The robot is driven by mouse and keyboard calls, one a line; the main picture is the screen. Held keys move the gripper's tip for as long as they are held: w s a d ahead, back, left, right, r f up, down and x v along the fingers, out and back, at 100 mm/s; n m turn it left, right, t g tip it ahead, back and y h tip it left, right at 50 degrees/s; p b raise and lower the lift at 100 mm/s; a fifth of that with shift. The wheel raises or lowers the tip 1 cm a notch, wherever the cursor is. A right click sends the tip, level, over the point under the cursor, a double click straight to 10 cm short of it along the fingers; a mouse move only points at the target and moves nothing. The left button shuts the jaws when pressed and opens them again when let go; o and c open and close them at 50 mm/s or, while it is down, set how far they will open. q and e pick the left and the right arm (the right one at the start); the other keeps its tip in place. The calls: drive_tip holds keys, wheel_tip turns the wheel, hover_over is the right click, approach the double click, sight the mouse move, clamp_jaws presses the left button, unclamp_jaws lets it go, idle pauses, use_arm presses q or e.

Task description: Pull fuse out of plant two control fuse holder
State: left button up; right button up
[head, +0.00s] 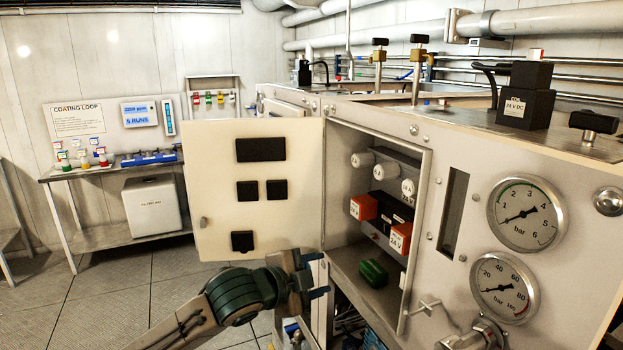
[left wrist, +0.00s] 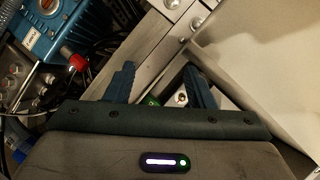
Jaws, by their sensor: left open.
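The open control cabinet (head: 340,225) stands right of centre in the head view. Inside it a row of white round fuse holders (head: 385,170) sits near the top. I cannot tell which one is the plant two control holder, and the fuses themselves are hidden. My left gripper (head: 318,277) is open and empty, in front of the cabinet's lower left edge, below and apart from the holders. My right gripper is not in view.
The cabinet door (head: 285,200) hangs open to the left. Orange relays (head: 363,208) and a green part (head: 373,272) sit below the holders. Pressure gauges (head: 525,213) are on the right panel. A blue device (left wrist: 55,33) and cables show in the left wrist view. Floor at left is clear.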

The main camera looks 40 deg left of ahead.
use_arm(q)
wheel_tip(320, 180, up, 14)
drive_tip(key=m+t+h, duration=0.2)
drive_tip(key=m, duration=0.3)
drive_tip(key=m+t+h, duration=0.1)
drive_tip(key=m, duration=0.2)
approach(356, 161)
drive_tip(key=p+x, duration=0.3)
drive_tip(key=x, duration=0.1)
drive_tip(key=shift+w+p, duration=0.15)
drive_tip(key=shift+p, duration=0.15)
drive_tip(key=shift+p+x, duration=0.55)
drive_tip(key=shift+x, duration=0.5)
drive_tip(key=p+x, duration=0.1)
drive_tip(key=x, duration=0.1)
drive_tip(key=shift+w, duration=0.25)
drive_tip(key=shift+x, duration=0.8)
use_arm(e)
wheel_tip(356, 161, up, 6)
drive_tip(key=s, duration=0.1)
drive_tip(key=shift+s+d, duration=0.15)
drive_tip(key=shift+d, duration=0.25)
use_arm(q)
drive_tip(key=shift+d, duration=0.1)
